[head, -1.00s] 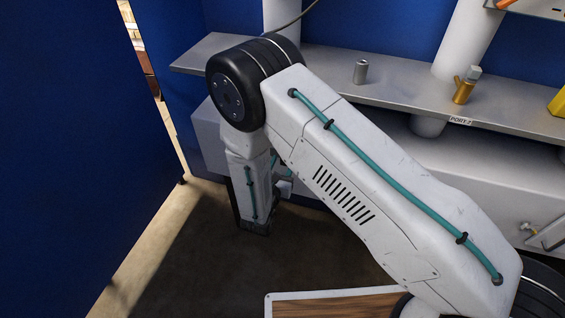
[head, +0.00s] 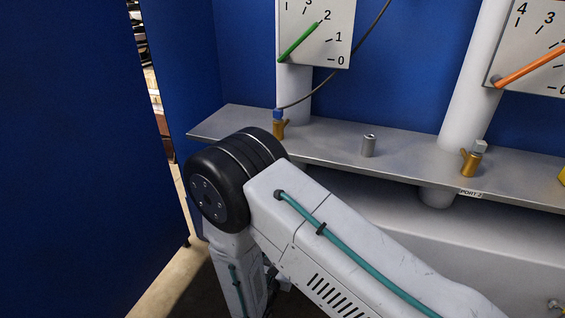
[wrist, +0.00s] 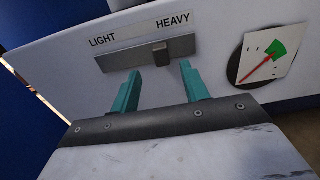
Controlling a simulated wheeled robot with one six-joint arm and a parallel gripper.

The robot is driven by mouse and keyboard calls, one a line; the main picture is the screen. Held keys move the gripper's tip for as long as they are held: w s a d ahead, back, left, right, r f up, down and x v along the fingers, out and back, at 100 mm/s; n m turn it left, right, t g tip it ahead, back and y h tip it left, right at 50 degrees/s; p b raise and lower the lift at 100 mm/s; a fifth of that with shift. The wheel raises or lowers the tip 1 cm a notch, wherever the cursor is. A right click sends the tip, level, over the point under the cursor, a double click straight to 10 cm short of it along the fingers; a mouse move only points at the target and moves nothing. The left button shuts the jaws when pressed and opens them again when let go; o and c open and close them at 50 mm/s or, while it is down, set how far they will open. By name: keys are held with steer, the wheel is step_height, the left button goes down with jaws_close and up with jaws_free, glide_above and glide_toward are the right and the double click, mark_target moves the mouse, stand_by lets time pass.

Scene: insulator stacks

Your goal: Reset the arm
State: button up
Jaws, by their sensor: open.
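My gripper (wrist: 161,72) shows in the wrist view with its two teal fingers apart and nothing between them. Its fingertips are just below a slotted plate (wrist: 118,62) on a pale panel, marked LIGHT and HEAVY. A dark slider knob (wrist: 160,56) sits in the slot, in line with the gap between the fingers. I cannot tell whether a finger touches the plate. In the head view my white arm is bent, with its forearm hanging down at the lower left, and the gripper end is not visible there.
A grey shelf (head: 330,150) carries a small metal cylinder (head: 369,146), a brass fitting (head: 471,162) near the PORT-2 label and a blue-topped brass fitting (head: 279,127) with a cable. Gauges with a green needle (head: 298,42) and an orange needle (head: 530,68) hang above. A blue wall (head: 70,150) stands left.

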steer(key=s+d+r+m+g+h, duration=0.4)
steer(key=s+d+r+m+g, duration=0.1)
steer(key=d+r+m+g, duration=0.35)
steer(key=s+d+r+m+g+h, duration=0.45)
steer(key=d+r+m+g, duration=0.3)
steer(key=d, duration=0.25)
steer(key=s+d+r+m+y, duration=0.4)
steer(key=s+r+m+y, duration=0.3)
steer(key=r, duration=0.3)
steer(key=s+d+r+m+y, duration=0.4)
steer(key=s+r+m+y, duration=0.3)
steer(key=s+r+m, duration=0.2)
steer(key=shift+s+r+y, duration=0.35)
steer(key=shift+s+r, duration=0.35)
steer(key=shift+r, duration=0.4)
